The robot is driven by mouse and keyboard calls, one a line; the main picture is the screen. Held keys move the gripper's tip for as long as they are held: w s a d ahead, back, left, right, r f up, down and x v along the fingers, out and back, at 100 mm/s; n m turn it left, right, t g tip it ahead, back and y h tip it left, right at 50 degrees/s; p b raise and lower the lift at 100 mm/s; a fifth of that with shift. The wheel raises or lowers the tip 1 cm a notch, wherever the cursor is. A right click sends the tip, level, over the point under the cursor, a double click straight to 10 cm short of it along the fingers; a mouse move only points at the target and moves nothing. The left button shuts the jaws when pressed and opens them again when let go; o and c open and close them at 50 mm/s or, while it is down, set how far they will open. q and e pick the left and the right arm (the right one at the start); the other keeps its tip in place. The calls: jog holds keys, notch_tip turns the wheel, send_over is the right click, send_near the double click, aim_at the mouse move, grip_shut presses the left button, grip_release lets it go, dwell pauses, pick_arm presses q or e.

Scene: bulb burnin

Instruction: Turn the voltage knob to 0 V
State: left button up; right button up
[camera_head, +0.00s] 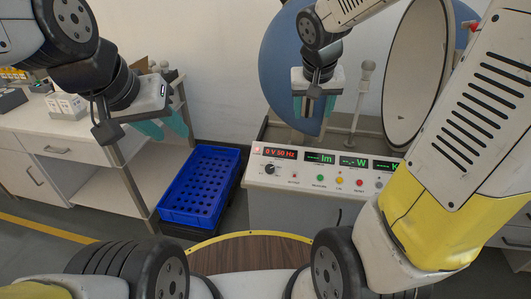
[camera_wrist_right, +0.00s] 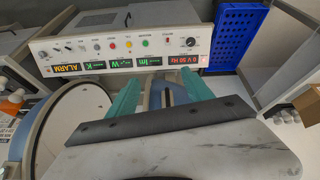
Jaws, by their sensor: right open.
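The voltage knob (camera_head: 270,169) is a small dark dial at the left end of the sloping control panel (camera_head: 262,183). Above it, the red display (camera_head: 279,153) reads 0 V 50 Hz. In the right wrist view the panel appears upside down, with the knob (camera_wrist_right: 190,41) and the lit red display (camera_wrist_right: 180,59) at its right end. My right gripper (camera_head: 313,108) is open and empty, behind and above the panel, apart from the knob. My left gripper (camera_head: 165,128) has its teal fingers apart and empty, near the side table, far left of the knob.
A blue perforated crate (camera_head: 167,214) stands left of the panel. Green displays and several coloured buttons sit right of the knob; the right wrist view also shows a yellow ALARM display (camera_wrist_right: 70,69). A large open sphere (camera_head: 290,45) stands behind the panel, with a post (camera_head: 360,100) beside it.

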jog(key=w+f, duration=0.6)
jog(key=w, duration=0.1)
send_near(269, 168)
jog(key=f, duration=0.1)
jog(key=shift+g, duration=0.3)
jog(key=x, duration=0.8)
jog(key=shift+w+d+r, duration=0.1)
jog(key=shift+w+r, duration=0.1)
jog(key=shift+w, duration=0.2)
grip_shut()
